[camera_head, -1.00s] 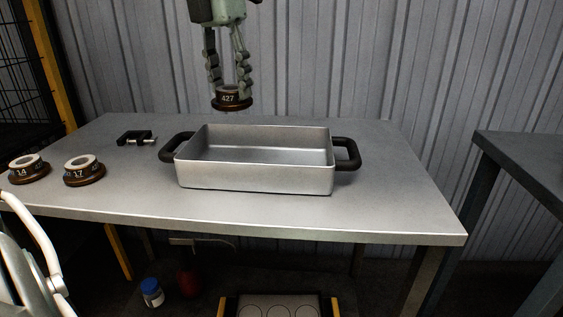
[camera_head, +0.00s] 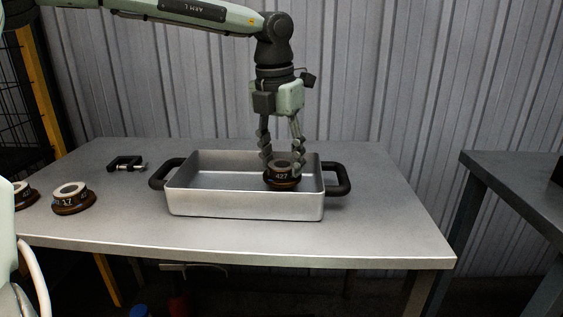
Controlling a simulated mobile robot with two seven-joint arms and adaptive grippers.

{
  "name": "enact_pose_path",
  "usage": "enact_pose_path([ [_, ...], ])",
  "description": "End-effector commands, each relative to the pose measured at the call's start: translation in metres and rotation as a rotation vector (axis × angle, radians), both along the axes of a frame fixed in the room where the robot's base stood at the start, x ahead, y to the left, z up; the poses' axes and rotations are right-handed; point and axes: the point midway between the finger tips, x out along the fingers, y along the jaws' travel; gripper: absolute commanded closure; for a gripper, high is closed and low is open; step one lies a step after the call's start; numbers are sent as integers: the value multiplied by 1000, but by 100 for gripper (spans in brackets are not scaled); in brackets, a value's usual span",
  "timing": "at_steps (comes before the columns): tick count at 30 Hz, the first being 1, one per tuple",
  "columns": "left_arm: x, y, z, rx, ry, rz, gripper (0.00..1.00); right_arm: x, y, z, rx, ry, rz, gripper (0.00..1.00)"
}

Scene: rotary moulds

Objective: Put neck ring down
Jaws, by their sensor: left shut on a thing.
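The neck ring (camera_head: 282,177), a dark ring with a brown lower edge and the number 427, is inside the metal tray (camera_head: 245,207), toward its right end. My left gripper (camera_head: 281,163) comes down from above with its fingers shut on the ring. The ring sits below the tray's rim level in the picture; I cannot tell whether it touches the tray floor. The tray is grey, with a dark handle at each end. My right gripper is not in view.
Another ring marked 17 (camera_head: 73,197) stands on the table (camera_head: 380,225) left of the tray, with a partly hidden ring (camera_head: 24,195) beside it. A black clamp (camera_head: 126,163) lies behind them. The tray's left part is empty. A corrugated wall (camera_head: 400,80) stands behind.

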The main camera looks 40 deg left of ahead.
Motion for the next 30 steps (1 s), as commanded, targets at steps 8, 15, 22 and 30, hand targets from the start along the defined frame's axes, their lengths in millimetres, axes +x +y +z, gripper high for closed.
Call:
enact_pose_path([
  [8,1,0,-10,0,-4,1,92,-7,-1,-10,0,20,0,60],
  [15,1,0,-13,0,-4,0,92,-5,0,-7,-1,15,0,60],
  [22,0,0,-14,0,-1,0,31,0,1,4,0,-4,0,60],
  [30,0,0,-14,0,-1,0,30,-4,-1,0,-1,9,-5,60],
])
